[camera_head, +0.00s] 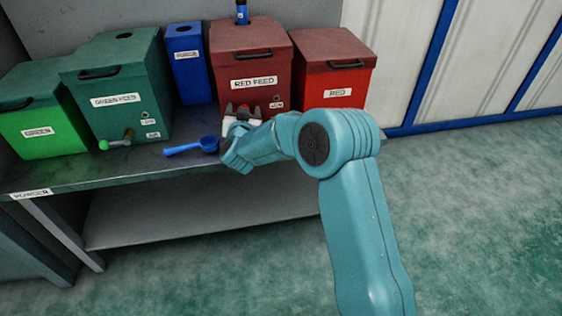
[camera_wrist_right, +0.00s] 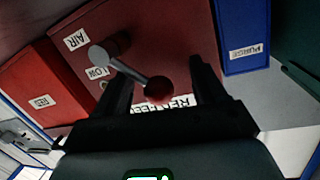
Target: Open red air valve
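The red air valve's lever (camera_wrist_right: 130,70) is in the right wrist view, on the front of the red feed box, near the AIR and LOW labels. Its grey handle runs from a pale round end to a dark red knob (camera_wrist_right: 158,90). My right gripper (camera_wrist_right: 162,72) is open, with a finger on each side of the knob and visible gaps. In the head view my right gripper (camera_head: 243,108) is at the front of the red feed box (camera_head: 275,60) and hides most of the valve. My left gripper is not in view.
A blue scoop (camera_head: 205,145) lies on the bench (camera_head: 90,178) just left of my right gripper. A green feed box (camera_head: 115,75), green box (camera_head: 40,115), blue purge box (camera_head: 188,65) and red box (camera_head: 337,65) stand along the back. A blue-topped item (camera_head: 242,12) stands on the red feed box.

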